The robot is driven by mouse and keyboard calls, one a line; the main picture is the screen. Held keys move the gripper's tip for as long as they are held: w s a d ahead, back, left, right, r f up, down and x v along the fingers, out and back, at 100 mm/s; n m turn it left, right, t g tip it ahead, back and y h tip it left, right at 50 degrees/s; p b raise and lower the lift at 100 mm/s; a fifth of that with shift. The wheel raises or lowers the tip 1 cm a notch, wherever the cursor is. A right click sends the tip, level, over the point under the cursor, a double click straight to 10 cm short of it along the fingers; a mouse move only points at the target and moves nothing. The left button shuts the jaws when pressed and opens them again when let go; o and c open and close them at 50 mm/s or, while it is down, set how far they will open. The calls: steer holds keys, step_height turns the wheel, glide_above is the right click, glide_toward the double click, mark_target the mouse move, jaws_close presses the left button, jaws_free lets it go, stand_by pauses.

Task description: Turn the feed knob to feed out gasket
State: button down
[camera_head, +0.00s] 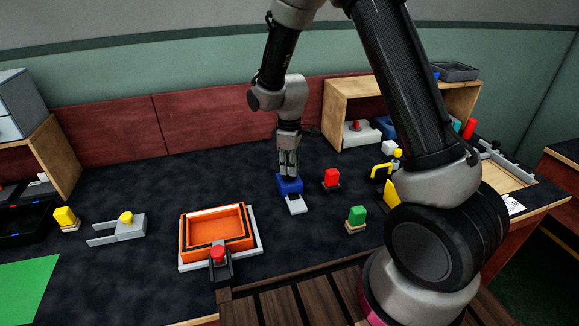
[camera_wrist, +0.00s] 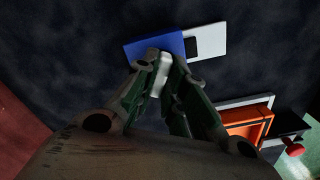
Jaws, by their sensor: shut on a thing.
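A blue feeder box (camera_head: 291,187) stands on the dark table near the middle, with a white plate (camera_head: 297,206) at its front. In the wrist view the blue box (camera_wrist: 141,50) and the white plate (camera_wrist: 212,40) show again, with a small dark rectangle (camera_wrist: 191,46) at their join; I cannot tell if it is a gasket or an opening. My gripper (camera_head: 289,173) points down onto the box top. In the wrist view its fingers (camera_wrist: 166,72) are shut on a pale knob (camera_wrist: 160,69) on the box. The fingers hide most of the knob.
An orange tray (camera_head: 214,211) with a red-knobbed clamp (camera_head: 218,254) stands front left. A wooden shelf (camera_head: 333,104) is behind right. Table behind and left of the box is clear.

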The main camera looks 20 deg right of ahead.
steer(key=m, duration=1.1)
steer(key=shift+m, duration=0.3)
stand_by(0.4)
steer(key=c, duration=1.5)
jaws_free()
steer(key=shift+r, duration=0.1)
step_height(320, 180, up, 12)
steer(key=shift+f, duration=0.1)
